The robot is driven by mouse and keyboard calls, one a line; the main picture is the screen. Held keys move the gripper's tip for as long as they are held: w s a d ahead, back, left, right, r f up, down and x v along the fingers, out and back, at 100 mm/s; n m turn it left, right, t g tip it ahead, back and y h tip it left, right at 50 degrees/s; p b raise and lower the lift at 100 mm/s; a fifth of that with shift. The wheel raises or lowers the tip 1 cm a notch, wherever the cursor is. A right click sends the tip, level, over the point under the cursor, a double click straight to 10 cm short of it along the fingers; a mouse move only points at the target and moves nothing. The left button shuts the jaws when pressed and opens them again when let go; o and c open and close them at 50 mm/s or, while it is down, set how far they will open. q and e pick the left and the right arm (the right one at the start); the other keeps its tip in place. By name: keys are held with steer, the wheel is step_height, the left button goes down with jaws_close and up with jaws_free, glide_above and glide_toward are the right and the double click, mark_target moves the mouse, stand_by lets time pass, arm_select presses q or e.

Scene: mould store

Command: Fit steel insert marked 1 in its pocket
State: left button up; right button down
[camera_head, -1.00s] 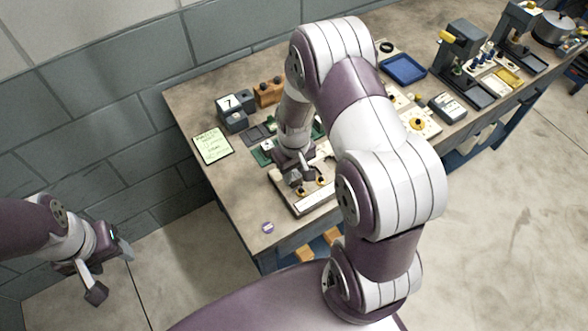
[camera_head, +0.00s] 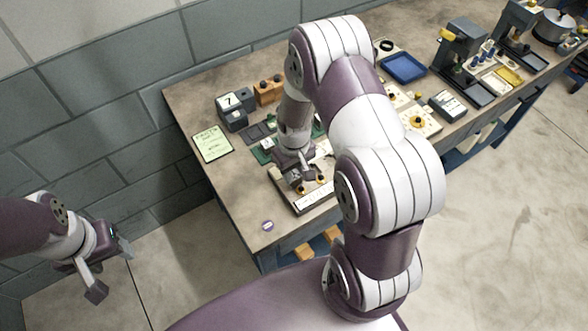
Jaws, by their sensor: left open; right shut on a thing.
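My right gripper (camera_head: 298,178) points down over a pale board (camera_head: 305,204) near the bench's left front edge. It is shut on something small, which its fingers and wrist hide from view. Small yellow and black knobs (camera_head: 320,178) stand on the board just beside the fingertips. I cannot read a mark 1 on any insert, and the pocket is not clearly seen. My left gripper (camera_head: 108,268) is open and empty, off the bench over the floor at the far left.
A blue tray (camera_head: 404,68) and press-like stands (camera_head: 460,50) are further right. The bench's left front corner is mostly clear.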

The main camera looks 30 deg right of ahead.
steer(key=shift+f+b, duration=0.35)
steer(key=shift+f, duration=0.25)
steer(key=shift+c, duration=1.4)
jaws_free()
step_height(320, 180, up, 8)
steer(key=p, duration=0.7)
steer(key=shift+f, duration=0.2)
